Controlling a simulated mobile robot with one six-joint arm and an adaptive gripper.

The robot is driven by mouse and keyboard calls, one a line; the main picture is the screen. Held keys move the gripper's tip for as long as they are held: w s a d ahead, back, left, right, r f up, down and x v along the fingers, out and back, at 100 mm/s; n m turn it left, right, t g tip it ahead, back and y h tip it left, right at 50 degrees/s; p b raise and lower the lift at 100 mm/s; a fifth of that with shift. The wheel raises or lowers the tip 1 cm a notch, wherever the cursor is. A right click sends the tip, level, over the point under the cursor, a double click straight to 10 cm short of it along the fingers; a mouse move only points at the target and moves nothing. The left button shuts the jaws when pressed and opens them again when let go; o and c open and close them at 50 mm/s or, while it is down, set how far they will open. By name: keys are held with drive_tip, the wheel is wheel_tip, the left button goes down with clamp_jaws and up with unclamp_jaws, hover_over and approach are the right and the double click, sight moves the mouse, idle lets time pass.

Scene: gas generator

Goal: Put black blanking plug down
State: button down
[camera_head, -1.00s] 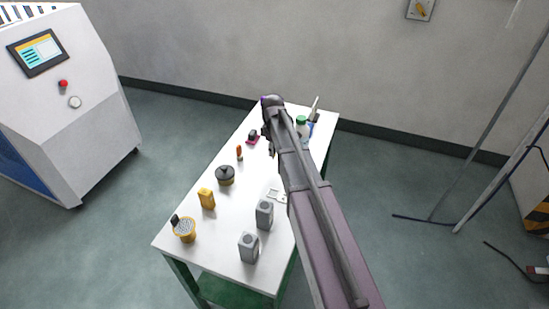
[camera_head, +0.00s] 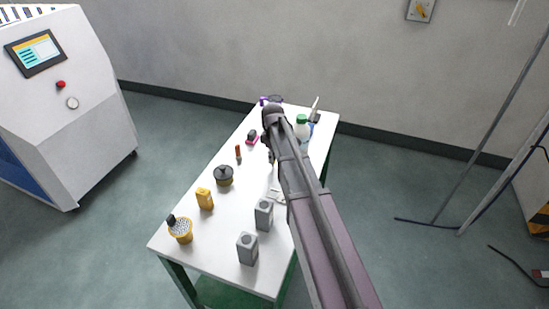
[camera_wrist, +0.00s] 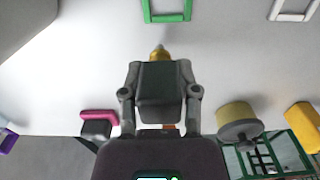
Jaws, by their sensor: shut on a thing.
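My gripper (camera_wrist: 161,92) is in the wrist view with its two fingers closed on the sides of a dark, box-shaped piece, which I take to be the black blanking plug (camera_wrist: 160,85). A brass-coloured tip (camera_wrist: 160,53) shows just beyond it. In the head view my arm hides the gripper and the held piece, above the far part of the white table (camera_head: 210,262). I cannot tell whether the held piece touches the tabletop.
A pink-and-black item (camera_wrist: 98,121), a dark-and-yellow round part (camera_wrist: 238,122) and a yellow block (camera_wrist: 304,122) lie near the gripper. Grey blocks (camera_head: 264,214) and a perforated yellow cup (camera_head: 180,231) stand nearer. A green-capped bottle (camera_head: 302,129) stands right of my arm.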

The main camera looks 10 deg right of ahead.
drive_tip(key=shift+f, duration=0.15)
drive_tip(key=shift+c, duration=1.8)
unclamp_jaws()
wheel_tip(320, 180, up, 12)
drive_tip(key=p, duration=1.2)
drive_tip(key=shift+r, duration=0.2)
drive_tip(key=shift+s, duration=0.1)
